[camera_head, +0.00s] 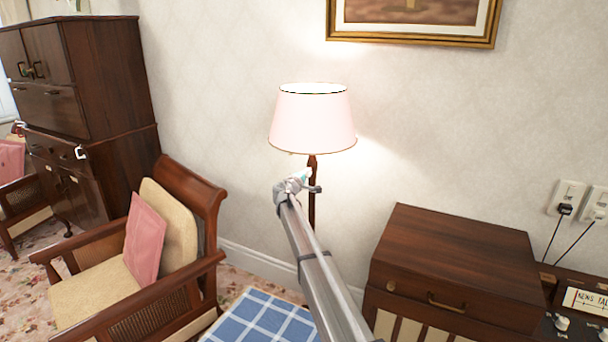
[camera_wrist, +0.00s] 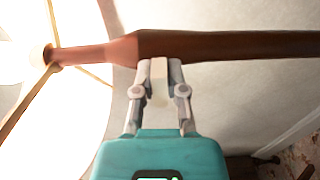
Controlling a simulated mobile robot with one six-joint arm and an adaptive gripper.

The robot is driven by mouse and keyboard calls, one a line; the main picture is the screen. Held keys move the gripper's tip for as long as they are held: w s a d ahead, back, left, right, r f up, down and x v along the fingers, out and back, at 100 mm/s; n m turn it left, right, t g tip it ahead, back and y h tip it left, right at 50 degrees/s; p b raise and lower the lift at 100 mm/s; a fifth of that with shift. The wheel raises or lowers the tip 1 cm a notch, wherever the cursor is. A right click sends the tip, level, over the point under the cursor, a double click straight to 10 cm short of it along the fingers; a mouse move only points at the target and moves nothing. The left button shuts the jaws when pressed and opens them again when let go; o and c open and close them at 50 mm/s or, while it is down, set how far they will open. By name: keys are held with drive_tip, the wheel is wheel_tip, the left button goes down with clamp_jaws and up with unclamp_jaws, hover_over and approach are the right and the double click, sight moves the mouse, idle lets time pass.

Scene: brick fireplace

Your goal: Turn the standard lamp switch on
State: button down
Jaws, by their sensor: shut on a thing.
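The standard lamp has a pink shade (camera_head: 312,120) and a dark wooden pole (camera_head: 312,212), and stands against the wall. The shade is lit and light falls on the wall. In the wrist view the pole (camera_wrist: 235,45) runs across the top, with the bright inside of the shade at left. My gripper (camera_head: 305,178) is at the pole just below the shade. In the wrist view my gripper (camera_wrist: 159,72) is shut on a small pale block, the lamp switch (camera_wrist: 158,85), against the pole. The switch cannot be made out in the head view.
A wooden armchair (camera_head: 205,200) with a pink cushion (camera_head: 145,238) stands left of the lamp. A wooden cabinet (camera_head: 450,250) stands at right, and a blue checked cloth (camera_head: 262,318) lies in front. A tall dark cupboard (camera_head: 105,90) is at far left.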

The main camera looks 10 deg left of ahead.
drive_tip(key=c, duration=0.7)
unclamp_jaws()
drive_tip(key=shift+a, duration=0.2)
drive_tip(key=shift+d, duration=0.1)
drive_tip(key=shift+s, duration=0.1)
drive_tip(key=v, duration=1.2)
